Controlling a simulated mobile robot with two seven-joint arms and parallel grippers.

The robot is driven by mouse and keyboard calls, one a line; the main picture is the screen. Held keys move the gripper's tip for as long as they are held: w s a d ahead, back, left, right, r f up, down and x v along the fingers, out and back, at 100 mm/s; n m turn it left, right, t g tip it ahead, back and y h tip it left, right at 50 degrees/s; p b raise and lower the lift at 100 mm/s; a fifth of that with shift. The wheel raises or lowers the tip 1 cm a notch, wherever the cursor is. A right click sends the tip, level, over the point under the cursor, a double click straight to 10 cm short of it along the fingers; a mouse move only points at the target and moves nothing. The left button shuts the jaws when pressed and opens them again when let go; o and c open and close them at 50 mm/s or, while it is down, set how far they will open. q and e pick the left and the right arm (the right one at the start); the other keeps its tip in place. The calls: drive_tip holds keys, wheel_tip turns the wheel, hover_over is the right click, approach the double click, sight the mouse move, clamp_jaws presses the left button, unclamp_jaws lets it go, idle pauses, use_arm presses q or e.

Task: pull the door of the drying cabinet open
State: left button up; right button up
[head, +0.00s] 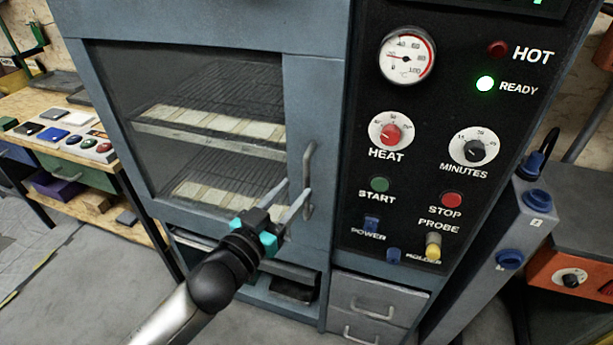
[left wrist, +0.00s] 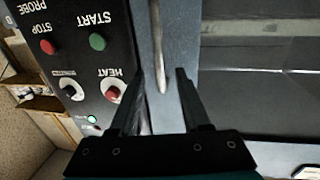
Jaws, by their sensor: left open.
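The drying cabinet's blue-grey door (head: 303,95) has a large window and looks closed in the head view. Its vertical metal handle (head: 309,165) is on the door's right edge, beside the black control panel. My left gripper (head: 294,187) is open at the lower part of the handle. In the left wrist view, the handle (left wrist: 157,45) lies between the two spread fingers (left wrist: 160,72) as seen from the wrist. I cannot tell whether either finger touches it. My right gripper is not in view.
Racks with pale trays (head: 210,122) show through the window. The control panel (head: 415,190) has knobs, buttons and a lit green lamp. Drawers (head: 375,300) sit below it. A wooden bench (head: 75,150) with small items stands left; an orange-fronted unit (head: 570,275) stands right.

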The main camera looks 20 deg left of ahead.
sight(305, 179)
use_arm(q)
drive_tip(key=shift+x, duration=2.95)
drive_tip(key=shift+c, duration=0.2)
clamp_jaws()
